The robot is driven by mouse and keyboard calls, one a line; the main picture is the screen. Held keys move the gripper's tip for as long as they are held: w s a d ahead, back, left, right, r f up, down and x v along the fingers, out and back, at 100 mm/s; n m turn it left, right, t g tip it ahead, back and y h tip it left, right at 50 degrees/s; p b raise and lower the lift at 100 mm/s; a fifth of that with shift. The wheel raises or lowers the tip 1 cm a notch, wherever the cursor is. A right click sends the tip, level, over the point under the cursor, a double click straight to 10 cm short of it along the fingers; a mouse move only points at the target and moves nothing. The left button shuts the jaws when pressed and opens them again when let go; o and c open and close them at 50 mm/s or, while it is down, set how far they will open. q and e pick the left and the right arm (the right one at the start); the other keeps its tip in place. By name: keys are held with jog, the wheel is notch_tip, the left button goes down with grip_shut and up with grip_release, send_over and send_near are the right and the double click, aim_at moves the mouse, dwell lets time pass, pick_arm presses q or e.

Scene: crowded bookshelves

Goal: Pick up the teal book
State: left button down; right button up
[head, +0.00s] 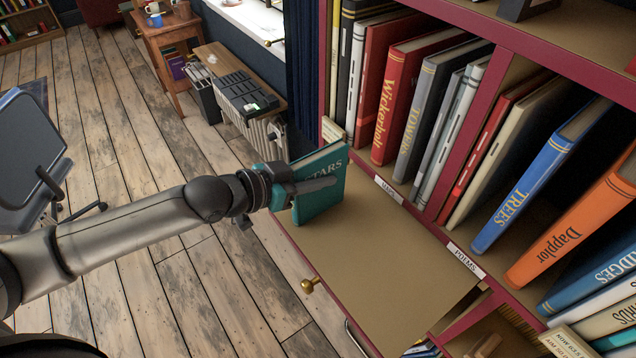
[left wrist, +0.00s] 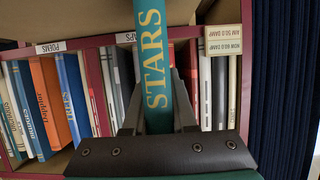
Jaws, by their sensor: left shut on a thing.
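The teal book (head: 321,182) has "STARS" on its spine and stands roughly upright over the left end of the pull-out board, in front of the shelf. My left gripper (head: 312,187) is shut on it, with a finger lying across the book's side. In the left wrist view the teal book's spine (left wrist: 153,65) runs up the middle between the two fingers of the left gripper (left wrist: 158,105). I cannot tell whether the book's lower edge touches the board. My right gripper is not in view.
The tan pull-out board (head: 385,255) is bare to the right of the book. Behind it the shelf holds a red "Wickerholt" book (head: 408,95), a grey "TOWERS" book (head: 428,110), a blue "TREES" book (head: 535,180) and an orange "Dapplor" book (head: 575,230).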

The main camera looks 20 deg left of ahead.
pick_arm(q)
jog(key=shift+r, duration=0.15)
notch_tip(320, 180, up, 20)
jog(key=p, duration=0.2)
dwell(0.3)
jog(key=shift+d+f, duration=0.1)
jog(key=shift+f, duration=0.1)
dwell(1.0)
jog(key=f+b, duration=0.1)
jog(key=b, duration=0.1)
jog(key=w+f+n+t+y+b, duration=0.1)
jog(key=f+b, duration=0.1)
jog(key=f+n+y+b, duration=0.1)
jog(key=f+b, duration=0.1)
jog(key=shift+w+d+f+b, duration=0.15)
jog(key=shift+w+d+b, duration=0.15)
jog(key=shift+w+b, duration=0.1)
jog(key=a+f+n+y+b, duration=0.1)
jog(key=n+y+b, duration=0.1)
jog(key=a+f+n+t+y+b, duration=0.1)
jog(key=y+b, duration=0.1)
jog(key=a+f+n+y+b, duration=0.1)
jog(key=n+y+b, duration=0.1)
jog(key=b, duration=0.1)
jog(key=shift+a+f+n+t, duration=0.25)
jog(key=shift+f+n+t, duration=0.05)
jog(key=shift+t, duration=0.1)
jog(key=shift+d, duration=0.1)
